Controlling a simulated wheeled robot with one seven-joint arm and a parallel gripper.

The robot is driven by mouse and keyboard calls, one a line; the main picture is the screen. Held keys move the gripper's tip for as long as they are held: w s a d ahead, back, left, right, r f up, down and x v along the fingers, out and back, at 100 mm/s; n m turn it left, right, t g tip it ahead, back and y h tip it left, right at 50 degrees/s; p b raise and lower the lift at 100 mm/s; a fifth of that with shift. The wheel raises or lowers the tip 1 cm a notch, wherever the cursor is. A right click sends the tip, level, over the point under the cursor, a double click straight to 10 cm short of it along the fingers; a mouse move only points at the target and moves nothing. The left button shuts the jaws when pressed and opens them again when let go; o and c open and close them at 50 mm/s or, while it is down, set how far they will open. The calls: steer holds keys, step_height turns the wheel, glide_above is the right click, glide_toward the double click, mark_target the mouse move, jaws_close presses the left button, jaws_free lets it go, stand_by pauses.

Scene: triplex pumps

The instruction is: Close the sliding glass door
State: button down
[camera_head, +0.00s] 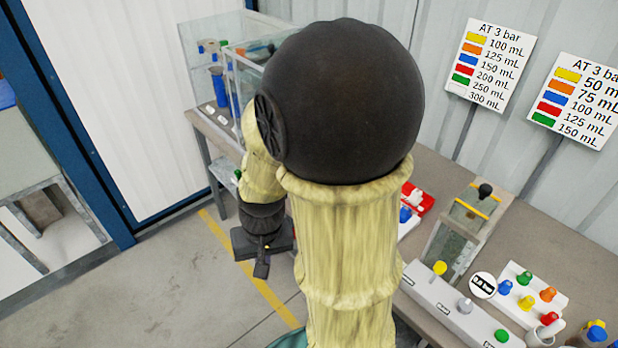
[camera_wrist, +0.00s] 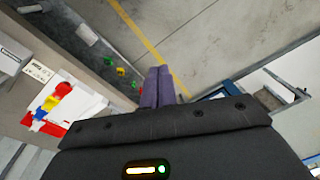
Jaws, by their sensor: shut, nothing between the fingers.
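A glass cabinet (camera_head: 205,42) stands on the far left end of the workbench in the head view. A clear pane (camera_head: 234,88) with a pale frame shows at its front, and a blue cylinder is visible by it. My arm hides the right part of the cabinet, so I cannot tell how far the sliding door is open. My gripper (camera_head: 262,268) hangs below and in front of the bench edge, apart from the glass. In the wrist view its two fingers (camera_wrist: 158,86) are together and empty, over the floor. The cabinet is not clear in the wrist view.
The workbench (camera_head: 437,165) runs along the wall to the right. It carries a control panel (camera_head: 455,308), a glass-sided tank (camera_head: 463,228) and a white tray with coloured knobs (camera_head: 528,296). The grey floor (camera_head: 190,275) at left is clear, with a yellow line.

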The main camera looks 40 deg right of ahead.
steer(key=w+d+f+m+t+y+b, duration=0.2)
steer(key=d+f+m+y+b, duration=0.45)
steer(key=m, duration=0.85)
steer(key=d+r+m+t+h, duration=0.1)
steer(key=d+r+m+t, duration=0.1)
steer(key=d+m+t, duration=0.5)
steer(key=w+d+r+m+t+h, duration=0.1)
steer(key=d+m+t, duration=0.6)
steer(key=d, duration=0.7)
steer(key=shift+w+d+r, duration=0.2)
steer(key=shift+d+r, duration=0.2)
steer(key=shift+r, duration=0.3)
steer(key=shift+w, duration=0.1)
steer(key=p+x, duration=0.3)
steer(key=x, duration=1.1)
steer(key=shift+d+r, duration=0.1)
steer(key=shift+d, duration=0.1)
